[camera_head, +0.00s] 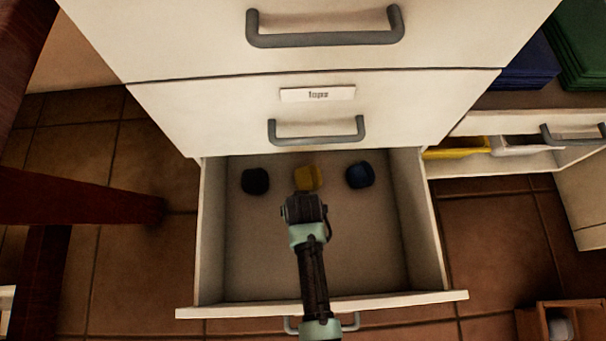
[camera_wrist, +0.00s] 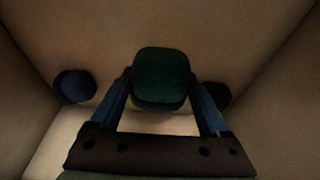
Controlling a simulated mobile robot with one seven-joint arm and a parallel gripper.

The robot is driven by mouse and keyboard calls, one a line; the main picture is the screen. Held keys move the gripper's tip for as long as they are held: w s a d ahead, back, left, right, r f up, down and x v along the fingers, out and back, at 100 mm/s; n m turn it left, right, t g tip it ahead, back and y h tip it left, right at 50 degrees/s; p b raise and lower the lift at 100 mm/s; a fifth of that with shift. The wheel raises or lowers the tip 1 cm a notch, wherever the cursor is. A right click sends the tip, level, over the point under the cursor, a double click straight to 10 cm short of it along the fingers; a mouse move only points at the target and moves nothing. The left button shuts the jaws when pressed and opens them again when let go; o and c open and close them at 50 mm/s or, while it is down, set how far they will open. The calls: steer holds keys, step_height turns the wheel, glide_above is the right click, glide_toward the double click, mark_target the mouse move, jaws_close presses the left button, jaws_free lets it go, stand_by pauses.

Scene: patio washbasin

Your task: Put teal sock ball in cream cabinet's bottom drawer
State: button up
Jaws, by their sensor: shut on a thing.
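My gripper (camera_head: 304,208) is over the inside of the open bottom drawer (camera_head: 322,305) of the cream cabinet (camera_head: 210,110). The gripper is shut on the teal sock ball (camera_wrist: 160,75), which sits between the two fingers in the wrist view. In the head view the ball is hidden by my gripper. The drawer walls show on both sides in the wrist view. I cannot tell whether the ball touches the drawer floor.
Black (camera_head: 255,181), yellow (camera_head: 308,178) and blue (camera_head: 359,175) balls lie in a row at the drawer's back. The drawer's front half is bare. A drawer labelled "Tops" (camera_head: 318,94) is shut above. Dark red wooden furniture (camera_head: 80,200) stands at left.

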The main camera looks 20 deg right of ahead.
steer(key=shift+f+b, duration=1.85)
steer(key=shift+f, duration=1.35)
steer(key=shift+f, duration=0.2)
steer(key=o, duration=1.2)
steer(key=shift+r, duration=0.1)
steer(key=p+v, duration=0.8)
steer(key=v, duration=0.4)
steer(key=shift+r, duration=0.15)
